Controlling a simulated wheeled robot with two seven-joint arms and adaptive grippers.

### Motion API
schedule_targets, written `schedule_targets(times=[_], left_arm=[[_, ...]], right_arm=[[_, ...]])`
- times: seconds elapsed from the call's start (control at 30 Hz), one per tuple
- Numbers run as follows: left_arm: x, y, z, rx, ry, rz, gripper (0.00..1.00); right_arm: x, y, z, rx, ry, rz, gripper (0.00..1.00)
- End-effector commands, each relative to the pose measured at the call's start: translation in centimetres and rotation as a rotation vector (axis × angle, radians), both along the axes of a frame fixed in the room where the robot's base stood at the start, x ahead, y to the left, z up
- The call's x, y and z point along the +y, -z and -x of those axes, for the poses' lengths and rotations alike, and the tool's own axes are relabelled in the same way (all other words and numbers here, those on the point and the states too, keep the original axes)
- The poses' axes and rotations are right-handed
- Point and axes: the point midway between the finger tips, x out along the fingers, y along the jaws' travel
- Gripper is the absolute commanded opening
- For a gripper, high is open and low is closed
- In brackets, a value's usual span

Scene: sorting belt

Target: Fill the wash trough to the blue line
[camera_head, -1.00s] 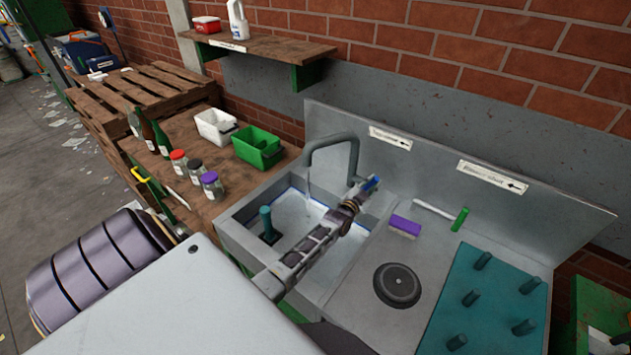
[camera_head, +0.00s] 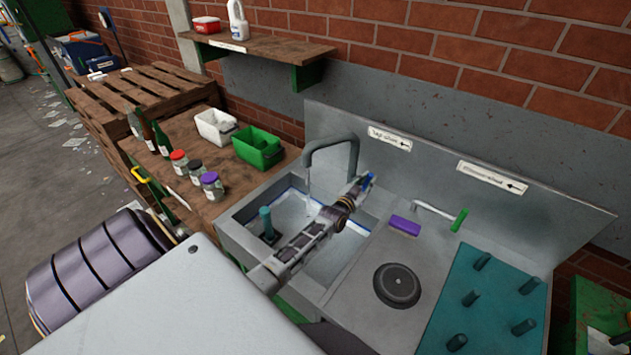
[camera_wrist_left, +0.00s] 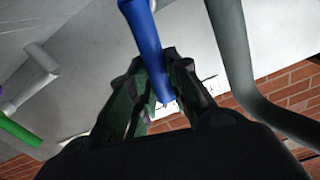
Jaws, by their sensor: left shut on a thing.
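The wash trough (camera_head: 232,238) is a grey sink basin below my left arm. Pale water (camera_head: 290,212) lies in it, and a blue line shows along part of its inner wall. My arm hides much of the basin, so I cannot tell how the level stands to the line. A grey spout (camera_head: 331,140) arches over the trough, with a thin stream below its mouth. My left gripper (camera_head: 362,185) is shut on a blue tap handle (camera_head: 369,178). In the left wrist view the blue handle (camera_wrist_left: 147,30) runs between the fingers (camera_wrist_left: 165,78). My right gripper is out of view.
A teal upright plug (camera_head: 267,222) stands in the trough. To the right are a purple block (camera_head: 405,225), a green-ended lever (camera_head: 460,219), a black disc (camera_head: 396,285) and a teal peg mat (camera_head: 462,312). Jars, bottles and bins crowd the left bench.

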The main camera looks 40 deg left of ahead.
Motion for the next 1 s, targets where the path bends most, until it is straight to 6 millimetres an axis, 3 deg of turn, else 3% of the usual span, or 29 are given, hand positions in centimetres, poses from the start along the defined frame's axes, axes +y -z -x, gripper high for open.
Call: schedule_targets(times=[0.53,0.8,0.83,1.0], left_arm=[[1.7,0.1,0.2,-0.009,-0.001,0.222,0.0],[1.8,0.1,0.2,-0.009,-0.002,0.243,0.0],[1.8,0.1,0.2,-0.01,-0.002,0.243,0.21],[1.8,0.0,0.2,-0.011,-0.002,0.241,0.43]], right_arm=[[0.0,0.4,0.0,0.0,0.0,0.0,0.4],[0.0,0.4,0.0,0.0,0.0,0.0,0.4],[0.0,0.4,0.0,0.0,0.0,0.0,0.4],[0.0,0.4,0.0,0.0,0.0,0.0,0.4]])
